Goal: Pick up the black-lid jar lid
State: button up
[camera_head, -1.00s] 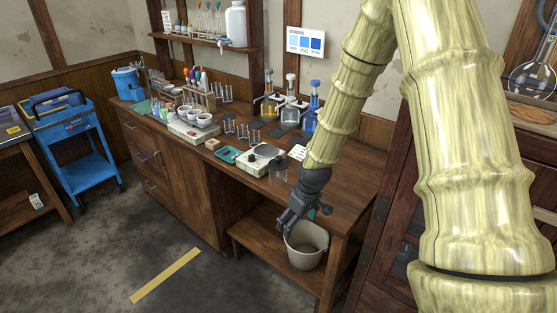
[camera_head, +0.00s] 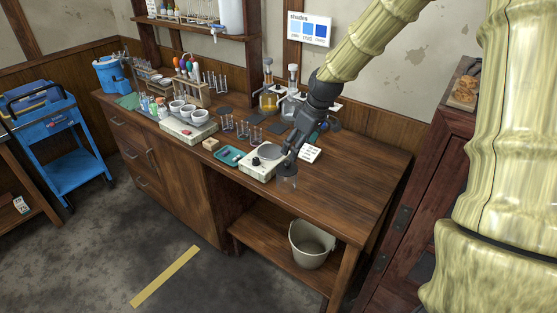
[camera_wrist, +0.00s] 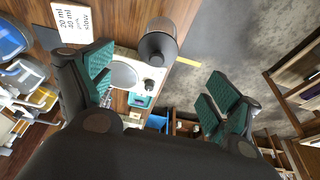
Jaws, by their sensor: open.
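The jar with the black lid (camera_head: 288,169) stands near the front edge of the bench, right of the small scale. Its lid is dark and round, and its clear body shows faintly below. My gripper (camera_head: 289,153) is just above and behind the lid in the head view, partly overlapping it. In the wrist view my gripper (camera_wrist: 165,88) is open, with its green-padded fingers wide apart and nothing between them. There the black lid (camera_wrist: 157,47) shows towards the top, beyond the line between the fingertips. I cannot tell whether the gripper touches the jar.
The scale (camera_head: 262,166) stands close left of the jar, with a teal tray (camera_head: 228,155) beyond it. A label card (camera_head: 310,153) stands to the right. Flasks (camera_head: 268,102) stand behind my gripper. The bench top (camera_head: 355,185) is clear at right. A bucket (camera_head: 311,245) sits on the lower shelf.

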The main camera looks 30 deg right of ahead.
aim_at(288, 162)
jog(key=shift+w+p+x, duration=0.2)
jog(key=shift+p+x, duration=0.15)
jog(key=shift+x, duration=1.05)
jog(key=shift+w+p+x, duration=0.2)
jog(key=shift+p+x, duration=0.15)
jog(key=shift+x, duration=1.05)
jog(key=shift+w+a+f+p, duration=0.15)
jog(key=shift+w+f+p, duration=0.2)
jog(key=shift+f+p, duration=0.2)
jog(key=shift+w+a+f+p, duration=0.15)
jog(key=shift+w+f+p, duration=0.25)
jog(key=shift+f, duration=0.25)
jog(key=shift+p+x, duration=0.3)
jog(key=shift+x, duration=0.8)
jog(key=shift+s, duration=0.1)
jog(key=c, duration=1.1)
